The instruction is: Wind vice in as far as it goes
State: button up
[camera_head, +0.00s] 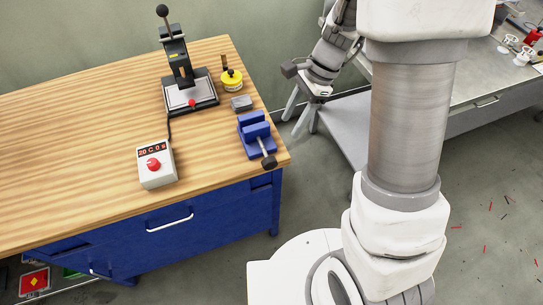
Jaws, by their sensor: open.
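The blue vice (256,136) stands at the right end of the wooden bench top. Its dark handle (268,161) points toward the bench's front right corner. Whether the jaws of the vice touch or leave a gap is too small to tell. My gripper (300,125) is open and empty, with its fingers pointing down. It is to the right of the vice in the picture, past the bench's right edge, and apart from the vice and handle.
On the wooden bench (80,130) are a lever press (178,60), a yellow round container (231,79), a small grey block (241,103) and a control box (155,165) with a red knob. A grey metal table (465,75) stands at the right.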

aim_at(272, 159)
jog(key=b+x, duration=0.1)
jog(key=x, duration=1.4)
jog(key=shift+d+b, duration=0.1)
jog(key=shift+b, duration=0.2)
grip_shut()
